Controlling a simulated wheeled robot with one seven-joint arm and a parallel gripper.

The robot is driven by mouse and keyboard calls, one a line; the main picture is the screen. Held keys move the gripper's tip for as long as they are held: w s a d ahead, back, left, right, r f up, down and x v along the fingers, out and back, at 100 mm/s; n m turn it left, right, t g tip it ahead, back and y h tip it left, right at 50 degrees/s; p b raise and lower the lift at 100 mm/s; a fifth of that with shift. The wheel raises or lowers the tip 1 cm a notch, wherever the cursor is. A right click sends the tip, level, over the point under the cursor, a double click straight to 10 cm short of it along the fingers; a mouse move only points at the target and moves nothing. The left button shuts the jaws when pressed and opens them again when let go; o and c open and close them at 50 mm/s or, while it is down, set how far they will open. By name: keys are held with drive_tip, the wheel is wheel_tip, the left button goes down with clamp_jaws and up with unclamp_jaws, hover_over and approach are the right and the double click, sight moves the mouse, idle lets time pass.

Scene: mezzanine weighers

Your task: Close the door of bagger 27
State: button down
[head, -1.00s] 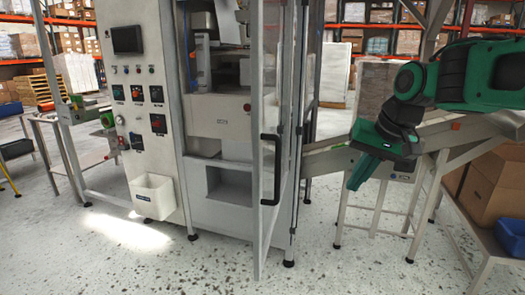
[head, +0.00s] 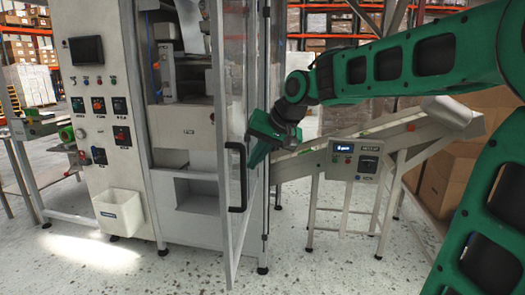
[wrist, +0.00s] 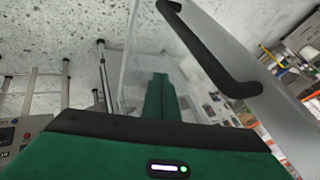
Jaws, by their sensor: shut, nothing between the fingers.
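The bagger door (head: 221,150) is a clear panel in a grey frame, standing ajar with its free edge toward me. Its black bar handle (head: 237,178) is on the outer face; in the wrist view the handle (wrist: 210,50) crosses the upper right. The bagger (head: 105,150) is a pale cabinet with its inside partly visible left of the door. My gripper (head: 254,160) is shut and empty, at the door's right, outer side near the handle. In the wrist view its fingertips (wrist: 160,78) appear against the clear panel; I cannot tell whether they touch. I see no number 27.
An inclined conveyor (head: 375,140) with a small display box (head: 355,161) stands right of the bagger. Cardboard boxes (head: 430,185) are behind it. A white bin (head: 118,212) hangs on the bagger's front. The speckled floor (head: 320,270) before the door is clear.

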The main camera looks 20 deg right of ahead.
sight(232, 171)
drive_tip(key=shift+w+a, duration=0.5)
drive_tip(key=shift+a, duration=0.35)
drive_tip(key=shift+w+a, duration=0.5)
drive_tip(key=shift+a, duration=0.35)
